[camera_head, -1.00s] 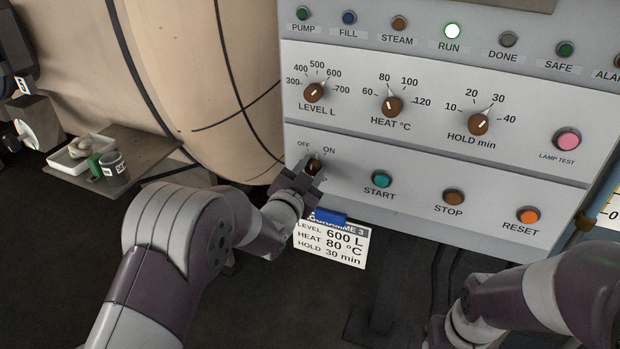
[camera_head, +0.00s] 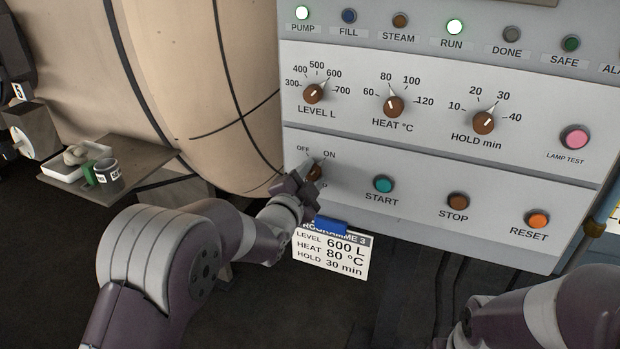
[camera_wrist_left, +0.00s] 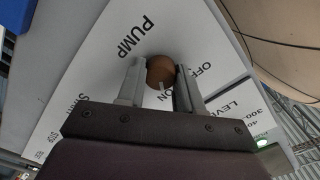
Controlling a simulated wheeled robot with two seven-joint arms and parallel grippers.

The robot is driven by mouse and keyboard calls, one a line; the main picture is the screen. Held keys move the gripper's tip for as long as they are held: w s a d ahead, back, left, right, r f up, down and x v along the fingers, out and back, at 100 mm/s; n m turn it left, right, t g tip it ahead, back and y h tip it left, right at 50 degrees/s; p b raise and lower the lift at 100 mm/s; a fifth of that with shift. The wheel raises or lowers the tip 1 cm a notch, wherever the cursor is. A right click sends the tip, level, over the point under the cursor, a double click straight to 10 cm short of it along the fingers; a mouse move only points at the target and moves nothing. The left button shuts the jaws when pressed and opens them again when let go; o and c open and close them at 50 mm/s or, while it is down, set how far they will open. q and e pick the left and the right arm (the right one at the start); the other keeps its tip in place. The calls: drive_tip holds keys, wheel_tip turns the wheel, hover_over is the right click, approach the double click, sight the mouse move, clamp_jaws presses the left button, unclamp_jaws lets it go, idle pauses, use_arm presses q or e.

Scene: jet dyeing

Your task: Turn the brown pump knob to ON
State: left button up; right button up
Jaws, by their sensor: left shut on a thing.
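The brown pump knob (camera_head: 315,170) sits at the left of the lower control panel, under the OFF and ON labels. In the left wrist view the knob (camera_wrist_left: 160,70) is between my two fingers, and its white mark points toward ON. My left gripper (camera_head: 305,184) is shut on the knob and partly hides it in the head view. The PUMP lamp (camera_head: 302,13) glows bright. My right arm shows at the lower right of the head view, and its gripper is out of sight.
The START button (camera_head: 383,185), STOP button (camera_head: 457,201) and RESET button (camera_head: 538,219) lie right of the knob. A programme card (camera_head: 331,252) with a blue clip hangs below the panel. A small shelf (camera_head: 130,168) with a tray and cup stands at the left.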

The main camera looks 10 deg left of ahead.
use_arm(q)
drive_tip(key=o, duration=1)
drive_tip(key=shift+o, duration=0.2)
drive_tip(key=v, duration=1.2)
drive_tip(key=shift+s+p, duration=0.35)
drive_tip(key=shift+p, duration=0.05)
drive_tip(key=shift+a, duration=0.1)
